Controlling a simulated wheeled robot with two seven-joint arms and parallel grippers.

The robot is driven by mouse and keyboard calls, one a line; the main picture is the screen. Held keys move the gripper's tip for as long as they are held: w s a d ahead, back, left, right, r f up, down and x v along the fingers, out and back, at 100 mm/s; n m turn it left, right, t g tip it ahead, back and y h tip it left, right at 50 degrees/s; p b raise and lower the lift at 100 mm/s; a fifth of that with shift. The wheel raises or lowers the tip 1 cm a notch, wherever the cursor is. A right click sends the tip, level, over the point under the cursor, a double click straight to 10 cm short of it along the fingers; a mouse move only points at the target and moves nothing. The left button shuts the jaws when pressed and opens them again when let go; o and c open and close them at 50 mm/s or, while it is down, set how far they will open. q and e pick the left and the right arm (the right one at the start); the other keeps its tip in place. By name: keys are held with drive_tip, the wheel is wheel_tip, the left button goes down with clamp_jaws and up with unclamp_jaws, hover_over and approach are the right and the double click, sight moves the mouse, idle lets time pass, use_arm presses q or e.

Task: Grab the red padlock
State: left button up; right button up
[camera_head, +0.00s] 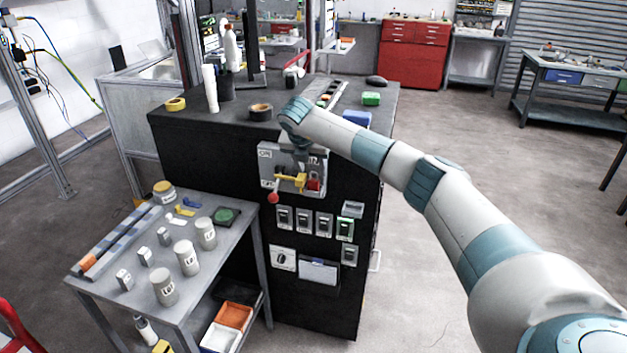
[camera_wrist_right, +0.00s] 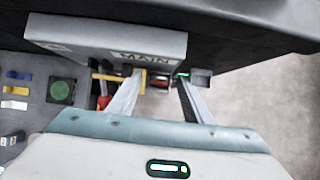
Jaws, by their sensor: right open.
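The red padlock (camera_head: 314,184) hangs at the lower right of the grey switch box on the front of the black cabinet, next to a yellow bar. In the wrist view the red padlock (camera_wrist_right: 158,83) shows between my two fingers, partly hidden by a yellow piece. My right gripper (camera_wrist_right: 161,80) is open, with one finger on each side of the padlock. I cannot tell whether either finger touches it. In the head view my right wrist is in front of the top of the box and the fingers are hard to make out. My left gripper is not in view.
The grey switch box (camera_wrist_right: 110,42), marked MAIN, juts out close to my fingers. A red knob (camera_head: 273,198) sits at its lower left. Several switches (camera_head: 304,222) are below. A grey side table (camera_head: 205,265) with jars stands at left; the floor at right is clear.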

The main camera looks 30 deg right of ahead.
drive_tip(key=shift+w+d+f, duration=0.15)
drive_tip(key=shift+f, duration=0.25)
clamp_jaws()
drive_tip(key=shift+r, duration=0.15)
